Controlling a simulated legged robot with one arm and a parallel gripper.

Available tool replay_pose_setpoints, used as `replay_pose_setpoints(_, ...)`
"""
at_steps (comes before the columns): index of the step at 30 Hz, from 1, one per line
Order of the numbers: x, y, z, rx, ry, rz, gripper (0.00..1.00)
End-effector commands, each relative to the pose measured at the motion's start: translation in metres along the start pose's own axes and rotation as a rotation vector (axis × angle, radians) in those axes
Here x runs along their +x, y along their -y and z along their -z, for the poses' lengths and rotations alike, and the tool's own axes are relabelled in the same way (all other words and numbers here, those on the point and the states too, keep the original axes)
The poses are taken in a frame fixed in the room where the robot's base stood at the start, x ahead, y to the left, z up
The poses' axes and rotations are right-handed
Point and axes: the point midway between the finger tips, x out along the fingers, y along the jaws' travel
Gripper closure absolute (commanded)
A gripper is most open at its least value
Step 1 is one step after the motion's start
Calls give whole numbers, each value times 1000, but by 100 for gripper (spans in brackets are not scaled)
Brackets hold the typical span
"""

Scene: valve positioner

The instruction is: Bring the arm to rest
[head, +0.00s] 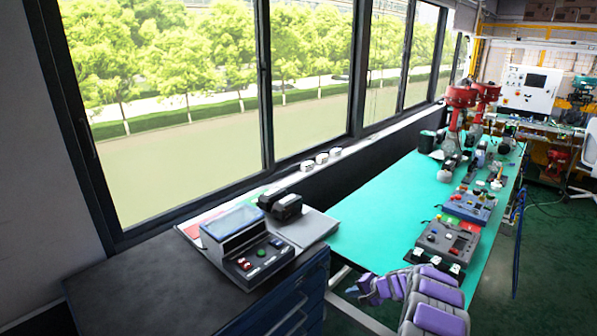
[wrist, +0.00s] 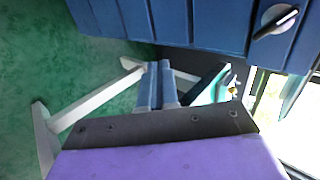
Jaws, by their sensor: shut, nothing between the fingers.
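My arm, with purple and grey links, reaches in from the bottom right of the head view and bends to the left. My gripper (head: 352,291) is at its end, just right of the dark blue drawer cabinet (head: 300,305) and below the near end of the green table (head: 370,225). In the wrist view my gripper (wrist: 160,68) has its two fingers side by side, shut and empty. The cabinet's blue drawer fronts (wrist: 200,22) fill the top of that view, apart from the fingers in the picture.
A grey control box (head: 255,250) with coloured buttons stands on the cabinet's dark top. A grey device (head: 447,241) sits on the near part of the green table, with more devices and red valves (head: 462,97) behind. White table legs (wrist: 95,105) show near my gripper. Green floor lies right.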

Motion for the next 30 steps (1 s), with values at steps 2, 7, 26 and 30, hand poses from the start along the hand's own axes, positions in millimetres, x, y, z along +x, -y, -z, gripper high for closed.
replay_pose_setpoints(2, -10, 27, -18, -26, 35, 5, 100)
replay_pose_setpoints(7, -35, 78, -68, -89, 128, -5, 100)
replay_pose_setpoints(26, -165, 157, -265, -362, 391, -186, 100)
replay_pose_setpoints(30, -198, 152, -304, -420, 426, -253, 100)
